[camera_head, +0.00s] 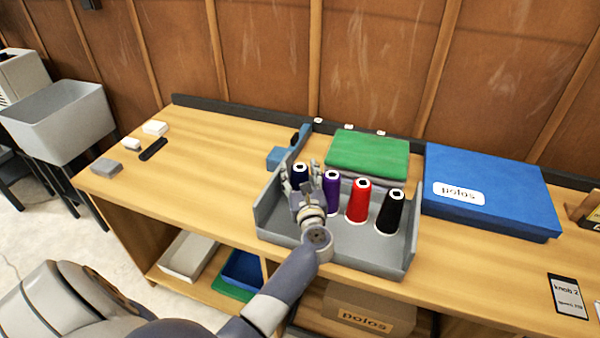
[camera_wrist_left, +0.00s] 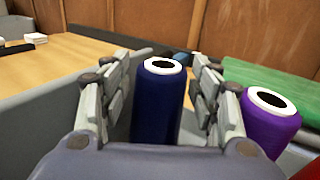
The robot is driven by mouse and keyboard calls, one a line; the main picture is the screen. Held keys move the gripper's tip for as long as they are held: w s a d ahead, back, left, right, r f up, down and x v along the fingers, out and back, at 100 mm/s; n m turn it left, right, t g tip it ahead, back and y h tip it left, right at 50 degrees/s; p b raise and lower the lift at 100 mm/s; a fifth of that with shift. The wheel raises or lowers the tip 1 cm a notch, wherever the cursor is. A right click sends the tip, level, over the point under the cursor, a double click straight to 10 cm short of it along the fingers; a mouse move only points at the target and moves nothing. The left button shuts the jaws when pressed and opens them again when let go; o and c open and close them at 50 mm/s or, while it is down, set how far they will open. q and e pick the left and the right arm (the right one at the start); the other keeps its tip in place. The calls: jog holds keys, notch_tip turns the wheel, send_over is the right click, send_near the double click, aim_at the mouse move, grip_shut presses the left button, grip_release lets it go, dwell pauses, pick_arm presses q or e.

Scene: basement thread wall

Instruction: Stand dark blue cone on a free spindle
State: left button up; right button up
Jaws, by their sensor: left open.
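The dark blue cone (camera_head: 300,174) stands upright at the left end of a grey rack tray (camera_head: 338,238) on the bench. In the left wrist view the dark blue cone (camera_wrist_left: 158,105) is between the two fingers. My left gripper (camera_head: 303,180) is open around it, with a finger on each side; I cannot tell whether either touches. To its right in the tray stand a purple cone (camera_head: 332,194), a red cone (camera_head: 358,202) and a black cone (camera_head: 390,212). The purple cone (camera_wrist_left: 268,122) is close to the right finger in the wrist view. No bare spindle shows. My right gripper is out of view.
A folded green cloth (camera_head: 368,153) lies behind the tray and a blue polos box (camera_head: 490,192) stands to the right. A blue tool (camera_head: 278,157) is behind the tray's left side. The bench left of the tray (camera_head: 205,165) is mostly clear.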

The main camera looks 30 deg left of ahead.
aim_at(301, 181)
pick_arm(q)
jog(key=b+v, duration=0.1)
jog(key=v, duration=0.1)
jog(key=f+b+v, duration=0.1)
jog(key=v, duration=0.1)
jog(key=shift+s+d, duration=0.2)
jog(key=v, duration=0.6)
jog(key=shift+d+r+b, duration=0.15)
jog(key=shift+r+b, duration=0.15)
jog(key=shift+b, duration=0.1)
